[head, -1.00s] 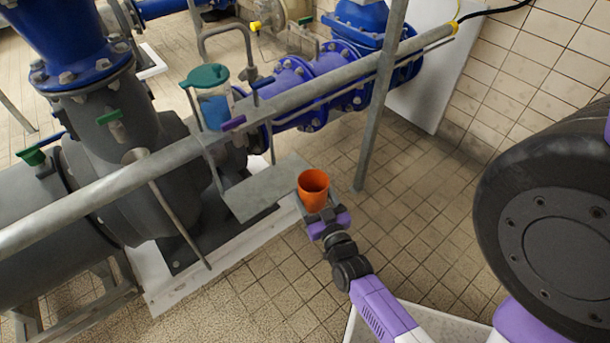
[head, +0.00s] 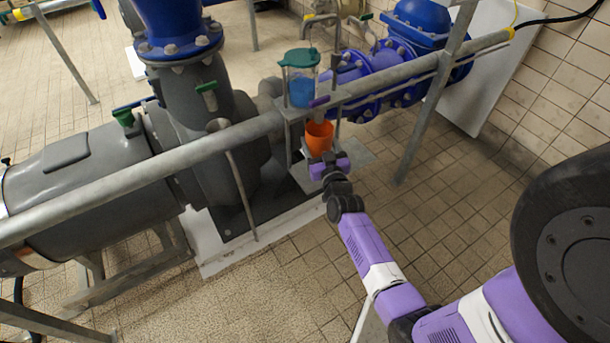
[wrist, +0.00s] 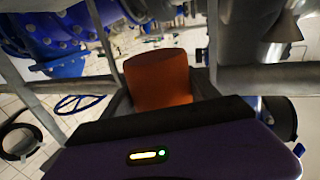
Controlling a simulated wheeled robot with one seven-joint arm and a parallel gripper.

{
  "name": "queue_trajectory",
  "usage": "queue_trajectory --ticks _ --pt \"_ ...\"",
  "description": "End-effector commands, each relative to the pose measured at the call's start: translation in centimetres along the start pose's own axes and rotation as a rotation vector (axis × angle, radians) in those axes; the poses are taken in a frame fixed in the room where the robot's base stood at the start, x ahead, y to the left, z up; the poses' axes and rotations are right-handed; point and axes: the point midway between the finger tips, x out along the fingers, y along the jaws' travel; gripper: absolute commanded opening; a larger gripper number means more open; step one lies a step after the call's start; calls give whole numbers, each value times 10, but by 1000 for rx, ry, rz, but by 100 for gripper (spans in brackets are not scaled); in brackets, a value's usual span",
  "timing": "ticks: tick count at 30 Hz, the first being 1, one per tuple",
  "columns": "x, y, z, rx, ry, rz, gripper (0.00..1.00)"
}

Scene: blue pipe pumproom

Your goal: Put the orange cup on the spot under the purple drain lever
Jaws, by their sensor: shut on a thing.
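The orange cup (head: 319,138) is upright in my gripper (head: 327,160), which is shut on it. The cup is just below the purple drain lever (head: 319,101) in the head view. In the wrist view the cup (wrist: 158,80) shows between the fingers. The lever sits under a clear container of blue liquid with a green lid (head: 301,78). A grey metal plate (head: 352,152) lies beneath and behind the cup. I cannot tell whether the cup touches the plate. The spot itself is hidden behind the cup and gripper.
A grey rail (head: 150,165) runs across in front of the pump, with a post (head: 425,115) to the right of the cup. A thin rod (head: 240,190) hangs to the left. Blue pipes (head: 360,75) stand behind. Tiled floor (head: 460,200) is clear at the right.

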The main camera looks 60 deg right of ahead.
Motion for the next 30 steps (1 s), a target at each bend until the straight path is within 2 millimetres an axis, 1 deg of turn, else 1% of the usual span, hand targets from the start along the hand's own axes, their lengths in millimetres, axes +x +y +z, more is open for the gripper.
queue_trajectory --ticks 1,7,9,14,19,23,30 --pt "3 0 6 -1 -1 0 28" --pt "3 -2 44 -1 -3 -1 28" --pt "3 -3 53 0 -2 -1 28" --pt "3 -3 64 0 -2 0 28" --pt "3 -4 88 0 -2 0 28" --pt "3 -4 98 0 -1 -2 28" --pt "3 -4 97 0 0 -2 28"
